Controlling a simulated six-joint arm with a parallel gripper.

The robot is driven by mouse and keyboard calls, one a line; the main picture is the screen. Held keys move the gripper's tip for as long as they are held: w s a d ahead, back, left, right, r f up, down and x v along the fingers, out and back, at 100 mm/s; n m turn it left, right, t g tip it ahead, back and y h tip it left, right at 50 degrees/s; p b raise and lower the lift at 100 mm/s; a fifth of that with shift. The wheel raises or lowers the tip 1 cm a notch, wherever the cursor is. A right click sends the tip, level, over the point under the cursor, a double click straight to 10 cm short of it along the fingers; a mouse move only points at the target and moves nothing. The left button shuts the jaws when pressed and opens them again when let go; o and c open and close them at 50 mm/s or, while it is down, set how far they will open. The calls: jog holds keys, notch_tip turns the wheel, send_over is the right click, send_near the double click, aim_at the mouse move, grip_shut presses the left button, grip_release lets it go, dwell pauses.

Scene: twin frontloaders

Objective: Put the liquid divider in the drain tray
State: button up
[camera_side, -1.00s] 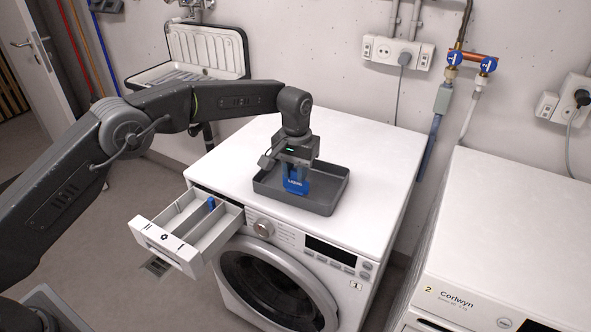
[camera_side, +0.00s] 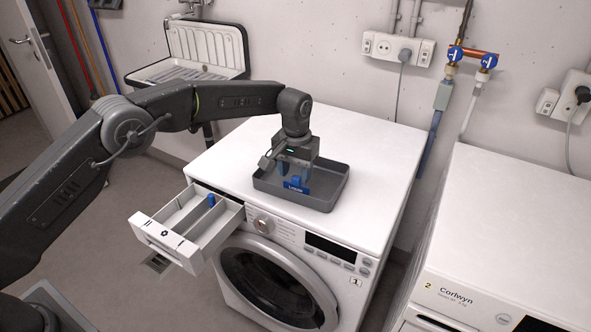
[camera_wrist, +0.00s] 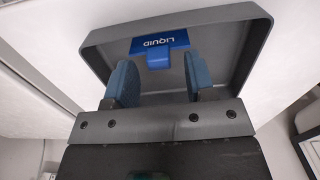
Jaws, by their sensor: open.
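The blue liquid divider (camera_side: 297,188), with LIQUID lettered on it, is in the grey drain tray (camera_side: 325,205) on top of the left washing machine. In the wrist view the divider (camera_wrist: 160,44) appears low inside the tray (camera_wrist: 95,42), with its tab toward me; whether it lies fully flat is hard to tell. My gripper (camera_side: 293,178) is over the tray. In the wrist view my gripper (camera_wrist: 161,78) has its two fingers apart, with the divider's tab beyond the gap and nothing held between them. The fingers partly hide the tray's inside.
The detergent drawer (camera_side: 185,225) is pulled out at the front left, with a small blue piece (camera_side: 211,201) in it. A second machine (camera_side: 520,230) stands at the right. The machine top behind and right of the tray is clear.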

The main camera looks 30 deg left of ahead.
aim_at(295, 177)
jog(key=shift+r, duration=0.1)
notch_tip(295, 177, up, 13)
dwell(0.4)
jog(key=s+a+r+t, duration=0.2)
jog(key=s+a+r, duration=0.3)
jog(key=s+r, duration=0.25)
jog(key=s+a+r+t, duration=0.1)
jog(key=s+a+r, duration=0.3)
jog(key=s+r, duration=0.3)
jog(key=s+a+f+t, duration=0.1)
jog(key=s+f, duration=0.4)
jog(key=s, duration=0.6)
jog(key=s+a+f+t, duration=0.1)
jog(key=s+a+f, duration=0.2)
jog(key=s, duration=0.8)
jog(key=shift+s+a+f+m+t, duration=0.3)
jog(key=shift+s+a+f+m, duration=0.1)
jog(key=shift+f, duration=0.45)
